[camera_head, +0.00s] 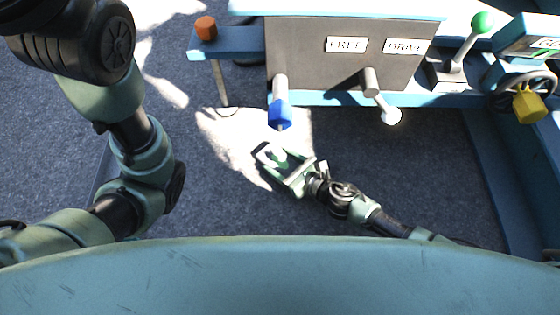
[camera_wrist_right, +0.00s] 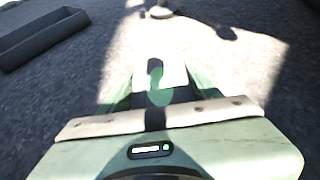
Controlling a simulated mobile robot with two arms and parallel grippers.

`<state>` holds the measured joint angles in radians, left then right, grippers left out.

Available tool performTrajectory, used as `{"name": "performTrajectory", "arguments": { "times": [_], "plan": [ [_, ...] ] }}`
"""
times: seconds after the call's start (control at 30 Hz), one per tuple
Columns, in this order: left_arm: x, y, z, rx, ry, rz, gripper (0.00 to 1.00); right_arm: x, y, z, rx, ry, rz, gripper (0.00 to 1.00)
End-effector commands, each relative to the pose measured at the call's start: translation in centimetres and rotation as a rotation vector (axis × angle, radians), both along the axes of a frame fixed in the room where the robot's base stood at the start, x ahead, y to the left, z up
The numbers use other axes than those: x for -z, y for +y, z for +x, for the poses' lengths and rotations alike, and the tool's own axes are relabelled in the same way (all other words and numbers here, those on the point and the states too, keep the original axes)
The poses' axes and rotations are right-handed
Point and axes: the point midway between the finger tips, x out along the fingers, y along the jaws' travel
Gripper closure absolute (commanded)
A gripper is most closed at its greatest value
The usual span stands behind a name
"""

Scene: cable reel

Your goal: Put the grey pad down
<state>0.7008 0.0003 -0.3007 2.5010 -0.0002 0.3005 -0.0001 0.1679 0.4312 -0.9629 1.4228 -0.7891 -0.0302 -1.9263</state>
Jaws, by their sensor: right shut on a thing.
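The grey pad (camera_head: 271,154) looks pale in the bright light and sits between the fingertips of my right gripper (camera_head: 280,160). My right gripper is shut on it. In the right wrist view the pad (camera_wrist_right: 174,74) shows between the two green fingers, partly in shadow. The gripper is over the sunlit patch of floor, just below the blue-tipped handle in the head view. I cannot tell the pad's height above the floor. My left arm shows at the left, but its gripper is not visible.
A grey panel (camera_head: 312,76) with two labels stands behind. A blue-tipped handle (camera_head: 280,113) and a pale-knobbed lever (camera_head: 389,114) stick out from it. A blue frame post (camera_head: 493,180) is at the right. A dark tray (camera_wrist_right: 42,37) lies at the wrist view's upper left. Carpet around the gripper is clear.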

Motion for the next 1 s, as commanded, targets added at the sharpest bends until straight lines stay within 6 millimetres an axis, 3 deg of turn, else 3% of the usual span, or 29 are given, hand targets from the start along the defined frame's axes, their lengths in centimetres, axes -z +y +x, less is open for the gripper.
{"name": "performTrajectory", "arguments": {
  "times": [0.07, 0.1, 0.17, 0.57, 1.0],
  "plan": [
    [0.4, 0.0, 0.0, 0.0, 0.0, 0.0, 0.53, 0.4, 0.0, 0.0, 0.0, 0.001, 0.001, 0.78],
    [0.3, 0.0, 0.0, 0.0, 0.0, 0.0, 0.53, 0.3, 0.0, 0.0, 0.0, 0.001, 0.001, 0.31],
    [0.2, 0.0, 0.0, 0.0, 0.0, 0.0, 0.53, 0.3, 0.0, 0.0, 0.0, 0.001, 0.001, 0.15],
    [-0.3, 0.0, 0.0, 0.0, 0.001, 0.0, 0.53, -0.4, 0.0, 0.0, 0.0, 0.0, 0.0, 0.15],
    [-3.7, 0.0, 0.1, -0.001, 0.002, 0.0, 0.53, -3.6, -5.7, -5.8, 0.002, 0.004, 0.0, 0.15]
  ]
}}
